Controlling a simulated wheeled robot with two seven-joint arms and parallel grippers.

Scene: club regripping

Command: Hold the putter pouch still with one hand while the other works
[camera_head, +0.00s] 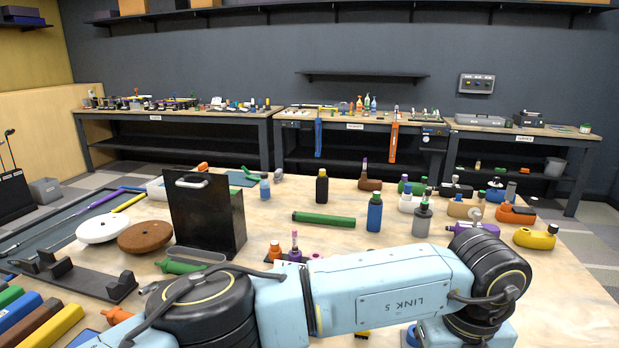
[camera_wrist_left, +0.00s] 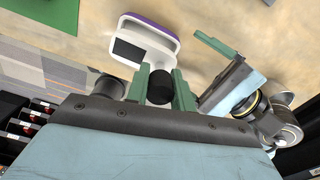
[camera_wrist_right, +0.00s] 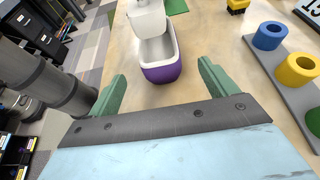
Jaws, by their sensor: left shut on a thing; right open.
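The putter pouch, white with a purple edge, lies on the wooden table. In the left wrist view the pouch (camera_wrist_left: 150,42) shows a black patch and lies just beyond my left fingers. My left gripper (camera_wrist_left: 160,84) is shut on a black round piece (camera_wrist_left: 160,88) close to the pouch's near edge; I cannot tell whether they are joined. In the right wrist view the pouch (camera_wrist_right: 160,72) shows a hollow white inside and a raised white flap (camera_wrist_right: 146,20). My right gripper (camera_wrist_right: 160,82) is open and empty, with the pouch ahead between its fingers. In the head view my arm hides the pouch and both grippers.
In the right wrist view a grey rack (camera_wrist_right: 285,75) with a blue ring (camera_wrist_right: 270,37) and a yellow ring (camera_wrist_right: 297,68) stands to the right. In the head view a black upright bag (camera_head: 207,215), a green grip (camera_head: 323,219) and several bottles and club heads crowd the table.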

